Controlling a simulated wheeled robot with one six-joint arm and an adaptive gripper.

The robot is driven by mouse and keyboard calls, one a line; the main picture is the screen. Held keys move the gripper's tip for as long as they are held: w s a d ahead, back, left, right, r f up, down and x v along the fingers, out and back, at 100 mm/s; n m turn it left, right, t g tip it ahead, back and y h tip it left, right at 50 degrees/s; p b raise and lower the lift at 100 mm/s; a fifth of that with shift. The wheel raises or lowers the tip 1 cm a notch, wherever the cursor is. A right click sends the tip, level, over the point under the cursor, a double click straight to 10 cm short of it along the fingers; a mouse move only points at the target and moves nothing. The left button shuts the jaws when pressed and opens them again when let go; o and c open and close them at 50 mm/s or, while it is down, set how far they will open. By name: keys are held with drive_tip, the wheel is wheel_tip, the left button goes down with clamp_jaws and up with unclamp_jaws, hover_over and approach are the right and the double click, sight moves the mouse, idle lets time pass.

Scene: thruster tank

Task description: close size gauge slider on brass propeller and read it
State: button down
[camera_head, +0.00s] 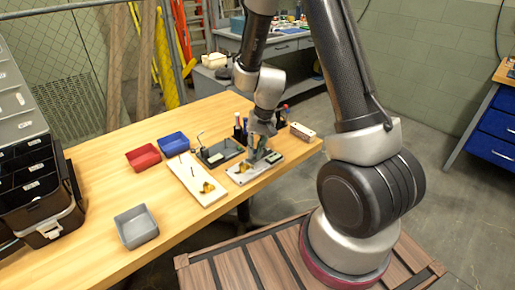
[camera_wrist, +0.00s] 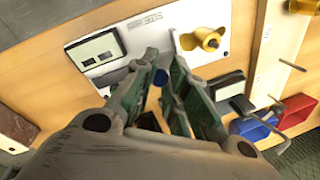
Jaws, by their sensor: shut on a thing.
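The size gauge (camera_head: 268,163) is a pale plate near the table's right edge, with a dark-framed display (camera_wrist: 96,50) whose reading is too small to make out. A brass propeller (camera_wrist: 207,39) sits on the gauge, right of my fingers in the wrist view; it also shows in the head view (camera_head: 243,167). My gripper (camera_wrist: 165,60) is low over the gauge, its fingers shut on the slider (camera_wrist: 173,40), which they mostly hide. The slider's pale edge is close beside the propeller; I cannot tell whether they touch.
A long pale board (camera_head: 192,178) with another brass piece lies left of the gauge, and a dark plate (camera_head: 220,152) with a bent rod behind. Red (camera_head: 143,157), blue (camera_head: 173,143) and grey (camera_head: 135,226) bins stand left. A small box (camera_head: 302,131) stands right.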

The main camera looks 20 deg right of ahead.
sight(262, 160)
drive_tip(key=c, duration=1.4)
unclamp_jaws()
drive_tip(key=shift+o, duration=0.2)
wheel_tip(262, 160, up, 12)
drive_tip(key=d, duration=0.2)
drive_tip(key=shift+s, duration=0.3)
drive_tip(key=shift+d+f, duration=0.1)
drive_tip(key=s+d+r+n+t+h, duration=0.1)
drive_tip(key=s+d+r+t, duration=0.1)
drive_tip(key=s+r, duration=0.7)
drive_tip(key=s+d+r+n+t+h, duration=0.1)
drive_tip(key=s+d+r, duration=0.3)
drive_tip(key=s+r, duration=0.4)
drive_tip(key=shift+s+d+r+n+t, duration=0.4)
drive_tip(key=shift+s+n, duration=0.2)
drive_tip(key=shift+s, duration=1.7)
